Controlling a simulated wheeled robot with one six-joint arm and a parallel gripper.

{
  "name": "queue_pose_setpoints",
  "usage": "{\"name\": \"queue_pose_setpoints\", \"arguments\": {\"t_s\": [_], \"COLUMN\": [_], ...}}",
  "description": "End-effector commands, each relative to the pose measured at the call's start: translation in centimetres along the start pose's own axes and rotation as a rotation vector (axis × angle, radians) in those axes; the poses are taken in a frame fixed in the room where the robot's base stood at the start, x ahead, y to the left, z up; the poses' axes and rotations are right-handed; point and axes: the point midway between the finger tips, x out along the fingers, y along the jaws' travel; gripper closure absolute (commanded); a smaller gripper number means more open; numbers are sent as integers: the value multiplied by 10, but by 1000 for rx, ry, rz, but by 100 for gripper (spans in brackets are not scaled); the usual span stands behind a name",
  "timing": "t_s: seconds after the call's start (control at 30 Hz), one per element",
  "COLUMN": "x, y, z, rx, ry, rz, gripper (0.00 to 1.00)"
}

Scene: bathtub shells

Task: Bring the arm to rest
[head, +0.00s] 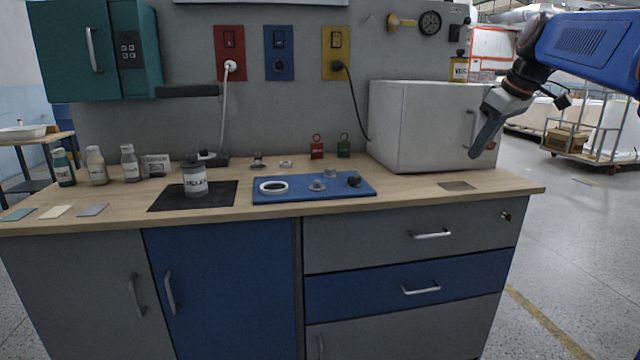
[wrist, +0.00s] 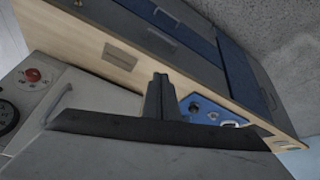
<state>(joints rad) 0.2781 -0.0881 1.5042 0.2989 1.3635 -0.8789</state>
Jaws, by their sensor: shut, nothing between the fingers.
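My blue arm comes in from the upper right of the head view. My gripper (head: 475,153) points down and to the left, in front of the right part of the white box (head: 418,128). Its dark fingers are together and hold nothing. The fingers also show in the wrist view (wrist: 159,82), closed, with the bench top (wrist: 122,70) beyond them. I cannot tell the exact gap between the gripper and the box.
A teal cabinet (head: 68,50) hangs at the left. Open floor lies right of the bench.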

Motion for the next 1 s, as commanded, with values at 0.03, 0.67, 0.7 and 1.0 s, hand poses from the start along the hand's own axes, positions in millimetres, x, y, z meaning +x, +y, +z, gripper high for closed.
{"name": "queue_pose_setpoints", "arguments": {"t_s": [0.03,0.67,0.7,1.0], "x": [2,71,78,128], "y": [-18,-189,-198,-257], "z": [11,189,203,300], "rx": [23,358,377,500], "ry": [-7,-71,-73,-74], "rz": [4,101,108,155], "gripper": [100,100,100,100]}}
